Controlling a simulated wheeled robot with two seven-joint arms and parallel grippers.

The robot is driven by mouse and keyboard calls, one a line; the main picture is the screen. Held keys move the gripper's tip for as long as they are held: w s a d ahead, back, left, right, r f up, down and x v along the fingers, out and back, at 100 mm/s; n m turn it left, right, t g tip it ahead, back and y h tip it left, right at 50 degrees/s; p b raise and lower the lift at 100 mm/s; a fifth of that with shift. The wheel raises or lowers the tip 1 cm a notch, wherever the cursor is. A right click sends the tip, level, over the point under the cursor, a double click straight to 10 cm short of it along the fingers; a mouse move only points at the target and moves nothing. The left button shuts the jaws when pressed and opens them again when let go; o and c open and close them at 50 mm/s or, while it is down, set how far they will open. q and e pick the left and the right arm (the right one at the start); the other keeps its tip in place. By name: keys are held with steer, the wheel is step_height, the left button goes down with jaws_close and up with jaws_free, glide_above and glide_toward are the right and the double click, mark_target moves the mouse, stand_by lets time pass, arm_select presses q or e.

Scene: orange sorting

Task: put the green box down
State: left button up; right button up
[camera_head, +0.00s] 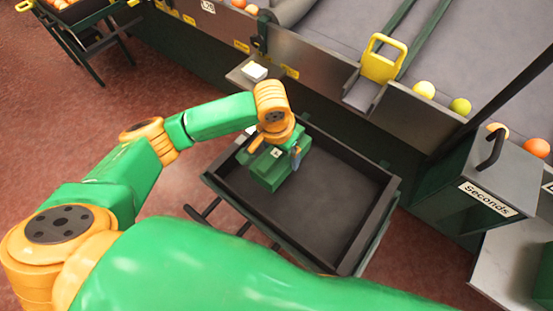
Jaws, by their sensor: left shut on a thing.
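The green box (268,171) is in the camera_head view, at the upper left inside the dark tray (370,239) of a cart. My left gripper (278,153) is over the box and shut on its top part. The wrist hides some of the box top. I cannot tell whether the box touches the tray floor. My right gripper is not in view.
The tray has raised walls, and its middle and right are bare. A sorting machine with a yellow gate (381,62) and several fruits runs behind. A white block (254,71) sits on a small ledge.

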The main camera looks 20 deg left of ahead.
arm_select(q)
steer(key=f, duration=0.1)
steer(key=a+f, duration=0.1)
steer(key=f, duration=0.1)
steer(key=w+f, duration=0.1)
steer(key=f, duration=0.1)
steer(key=shift+w+a+f+b, duration=0.1)
steer(key=shift+a+b, duration=0.2)
steer(key=shift+b, duration=0.05)
steer(key=shift+f, duration=0.15)
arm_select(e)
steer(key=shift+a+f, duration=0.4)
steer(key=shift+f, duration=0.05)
arm_select(q)
steer(key=o, duration=1.4)
steer(key=shift+f, duration=0.1)
steer(key=r+p, duration=0.1)
steer(key=r, duration=0.3)
steer(key=s+r, duration=0.1)
steer(key=r, duration=0.3)
steer(key=r+p, duration=0.1)
steer(key=r, duration=0.3)
steer(key=shift+s+a+r+p, duration=0.1)
steer(key=shift+s+a+p, duration=0.2)
steer(key=shift+s, duration=0.05)
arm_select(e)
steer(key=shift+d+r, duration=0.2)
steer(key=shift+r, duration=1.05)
